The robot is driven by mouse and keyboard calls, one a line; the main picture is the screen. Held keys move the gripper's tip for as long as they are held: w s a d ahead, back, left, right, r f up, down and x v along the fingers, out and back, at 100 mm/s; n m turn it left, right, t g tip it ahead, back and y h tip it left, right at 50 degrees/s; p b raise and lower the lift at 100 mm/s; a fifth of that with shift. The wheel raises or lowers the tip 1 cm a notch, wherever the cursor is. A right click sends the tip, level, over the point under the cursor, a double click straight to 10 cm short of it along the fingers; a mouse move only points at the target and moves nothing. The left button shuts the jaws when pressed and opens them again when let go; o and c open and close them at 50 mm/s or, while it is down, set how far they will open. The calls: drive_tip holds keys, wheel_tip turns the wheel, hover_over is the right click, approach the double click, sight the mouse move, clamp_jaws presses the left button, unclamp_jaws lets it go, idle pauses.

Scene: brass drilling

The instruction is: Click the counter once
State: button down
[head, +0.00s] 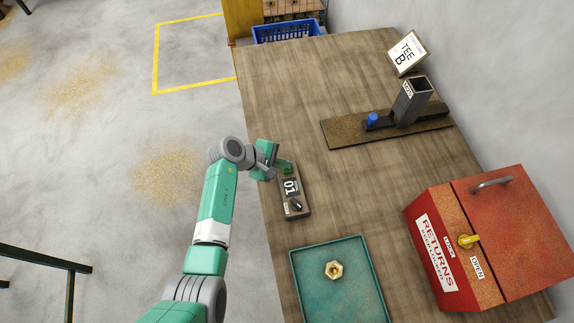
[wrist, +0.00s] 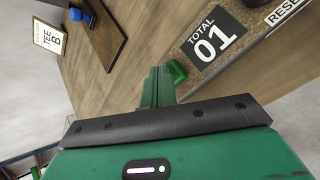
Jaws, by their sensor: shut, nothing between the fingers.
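The counter (head: 293,202) is a small box lying on the wooden table near its left edge. Its display (wrist: 213,45) reads "TOTAL 01" in the wrist view. A green button (wrist: 177,71) sits at the counter's end beside the display, and a "RESET" label (wrist: 288,12) is at the other end, near a dark knob (head: 296,206). My gripper (wrist: 157,78) is shut and empty, its green fingers right beside the green button in the wrist view. In the head view my gripper (head: 278,164) is at the counter's far end. I cannot tell whether the fingers touch the button.
A teal tray (head: 302,288) with a brass nut (head: 334,270) lies in front. A red returns box (head: 516,230) with a yellow knob (head: 468,241) stands at right.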

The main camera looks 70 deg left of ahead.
drive_tip(key=shift+r+p, duration=0.8)
drive_tip(key=shift+r, duration=0.05)
wheel_tip(320, 180, up, 5)
drive_tip(key=p, duration=0.5)
drive_tip(key=shift+r, duration=0.1)
idle(0.4)
